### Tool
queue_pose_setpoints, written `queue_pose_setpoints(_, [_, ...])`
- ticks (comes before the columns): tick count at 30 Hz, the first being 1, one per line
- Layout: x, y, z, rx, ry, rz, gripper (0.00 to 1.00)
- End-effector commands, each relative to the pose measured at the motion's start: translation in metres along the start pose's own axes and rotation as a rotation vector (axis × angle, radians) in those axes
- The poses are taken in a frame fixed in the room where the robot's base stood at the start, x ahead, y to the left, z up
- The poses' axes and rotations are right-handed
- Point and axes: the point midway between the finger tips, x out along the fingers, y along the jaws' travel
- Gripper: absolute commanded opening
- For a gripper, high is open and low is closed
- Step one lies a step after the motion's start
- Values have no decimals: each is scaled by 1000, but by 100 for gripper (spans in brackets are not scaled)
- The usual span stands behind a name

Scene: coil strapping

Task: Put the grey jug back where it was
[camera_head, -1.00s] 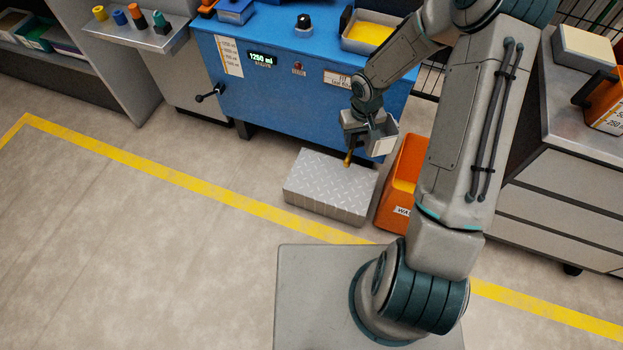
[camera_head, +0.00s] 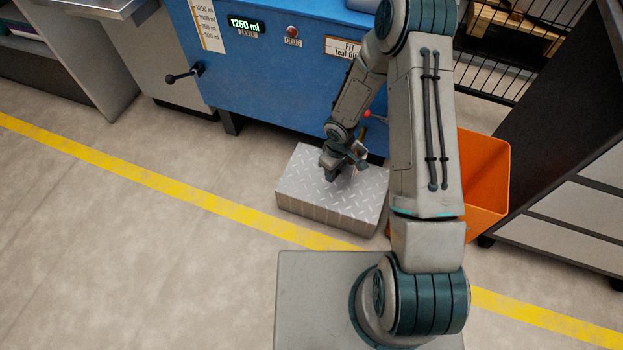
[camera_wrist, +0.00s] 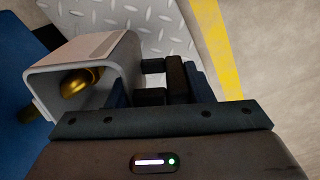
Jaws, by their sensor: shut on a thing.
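The grey jug (camera_wrist: 104,62) shows at the left of the wrist view, with its squarish open mouth towards the camera. A brass piece (camera_wrist: 80,82) shows within the outline of the mouth; I cannot tell whether they touch. My gripper (camera_head: 345,165) is over the checker-plate step (camera_head: 306,181) in the head view. Its dark fingers (camera_wrist: 176,78) are shut beside the jug, at its handle side. In the head view the jug is small and mostly hidden by my gripper. Whether its base touches the step cannot be told.
The blue machine (camera_head: 270,85) stands behind the step, with a 1250 ml display (camera_head: 246,25) and a crank handle (camera_head: 183,74). An orange bin (camera_head: 484,180) is close on the right, partly behind my arm. Floor to the left is clear, crossed by a yellow line (camera_head: 210,198).

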Motion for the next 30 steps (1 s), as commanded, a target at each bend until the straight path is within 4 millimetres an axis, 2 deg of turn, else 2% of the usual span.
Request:
queue_pose_setpoints(1, [9, -2, -1, -12, 0, 0, 0])
queue_pose_setpoints(5, [18, -8, -7, -29, 0, -1, 0])
queue_pose_setpoints(15, [63, -45, -69, -33, 0, -2, 0])
queue_pose_setpoints(21, [80, -60, -96, -29, 0, -1, 0])
queue_pose_setpoints(26, [85, -63, -102, -25, -1, 0, 0])
queue_pose_setpoints(30, [103, -63, -102, -25, -2, -2, 0])
